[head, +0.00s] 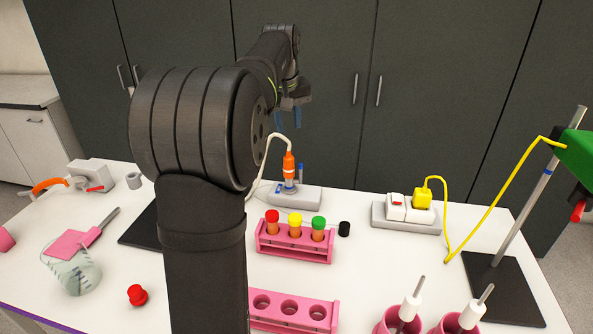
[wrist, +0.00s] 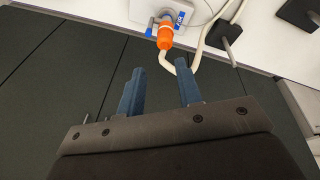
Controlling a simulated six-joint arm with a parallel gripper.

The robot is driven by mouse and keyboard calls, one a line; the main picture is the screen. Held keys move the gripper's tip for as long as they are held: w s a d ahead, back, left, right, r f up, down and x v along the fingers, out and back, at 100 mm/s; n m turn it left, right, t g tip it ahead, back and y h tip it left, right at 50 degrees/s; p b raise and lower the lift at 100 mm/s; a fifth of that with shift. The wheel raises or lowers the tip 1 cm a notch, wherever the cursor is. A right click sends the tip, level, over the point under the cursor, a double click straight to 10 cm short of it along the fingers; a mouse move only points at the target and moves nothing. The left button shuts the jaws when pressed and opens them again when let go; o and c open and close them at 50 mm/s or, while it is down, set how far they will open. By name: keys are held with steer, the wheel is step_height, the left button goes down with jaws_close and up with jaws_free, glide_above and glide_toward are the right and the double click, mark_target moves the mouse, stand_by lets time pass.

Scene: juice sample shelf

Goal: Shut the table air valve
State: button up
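The lever looks upright beside the connector in the head view. In the wrist view the orange connector (wrist: 165,36), blue lever (wrist: 149,28) and a blue label (wrist: 180,17) are near the top; the label's text is too small to read surely. A cream hose (wrist: 190,68) runs from the connector. My gripper (wrist: 158,72) is open and empty, its blue fingers (head: 289,120) above and behind the valve, apart from it.
A pink rack (head: 295,252) with capped tubes stands in front of the valve. A black cap (head: 344,229) lies beside it. A power strip (head: 408,212) with a yellow plug is to the right. A grey fixture with a red lever (head: 95,188) is at the far left. Dark cabinets (head: 420,90) stand behind.

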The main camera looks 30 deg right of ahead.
mark_target(301, 172)
steer(key=w+d+f+n+g+y, duration=0.2)
steer(key=d+n, duration=0.3)
steer(key=n, duration=0.4)
steer(key=shift+n, duration=0.3)
step_height(301, 172, down, 17)
steer(key=shift+d, duration=0.15)
steer(key=shift+c, duration=0.4)
jaws_close()
